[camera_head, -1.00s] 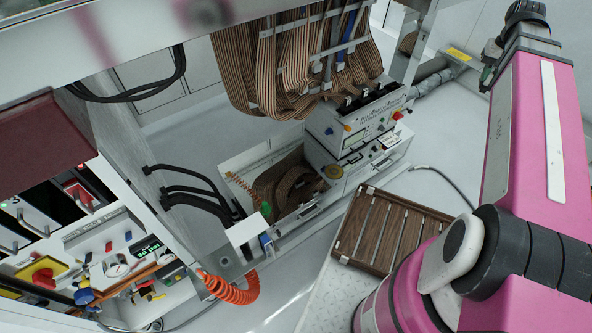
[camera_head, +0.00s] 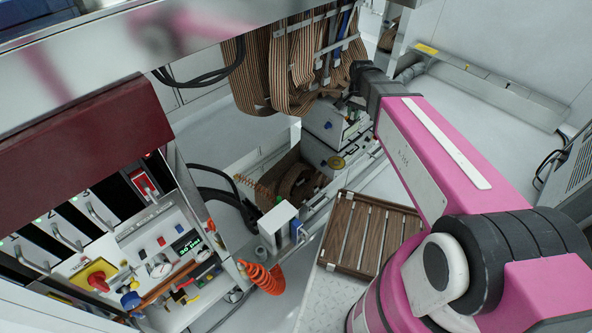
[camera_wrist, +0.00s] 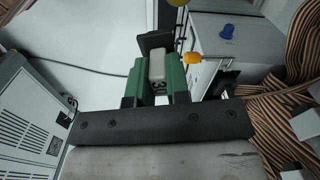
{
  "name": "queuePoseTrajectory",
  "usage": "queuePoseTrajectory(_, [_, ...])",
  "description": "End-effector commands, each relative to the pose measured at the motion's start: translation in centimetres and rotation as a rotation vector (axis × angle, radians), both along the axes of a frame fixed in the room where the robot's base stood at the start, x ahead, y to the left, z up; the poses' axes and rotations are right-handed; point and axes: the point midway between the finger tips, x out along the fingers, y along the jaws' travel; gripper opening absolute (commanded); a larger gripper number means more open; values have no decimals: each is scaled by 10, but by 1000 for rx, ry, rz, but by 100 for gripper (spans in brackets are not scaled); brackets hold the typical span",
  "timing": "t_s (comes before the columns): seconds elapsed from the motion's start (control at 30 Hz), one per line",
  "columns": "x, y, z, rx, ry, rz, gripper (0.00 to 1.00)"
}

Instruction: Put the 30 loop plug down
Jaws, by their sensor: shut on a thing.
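My gripper (camera_wrist: 157,82) shows in the wrist view with its two green fingers shut on the 30 loop plug (camera_wrist: 156,66). The plug is a pale grey block with a dark "3" visible at its lower end; the rest of its marking is hidden. A dark plate stands just behind the plug. In the head view my gripper is at the end of the pink arm, beside the white unit (camera_head: 326,118) under the striped ribbon cables (camera_head: 290,70). I cannot make out the plug in that view.
The wrist view shows a blue knob (camera_wrist: 227,31) and an orange knob (camera_wrist: 193,57) close to the right of the fingers. A brown slatted rack (camera_head: 340,234) lies near my arm. A control panel (camera_head: 110,262) is at left. Open floor (camera_head: 485,125) is at right.

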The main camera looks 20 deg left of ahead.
Motion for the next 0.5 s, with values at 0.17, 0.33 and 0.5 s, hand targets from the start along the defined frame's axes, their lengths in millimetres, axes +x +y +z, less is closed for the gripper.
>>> queuePoseTrajectory(0.17, [-30, 65, -63, -2, 4, -57, 0])
queuePoseTrajectory(0.33, [-68, 117, -120, -3, 4, -119, 0])
queuePoseTrajectory(0.5, [-104, 153, -165, -2, 3, -173, 0])
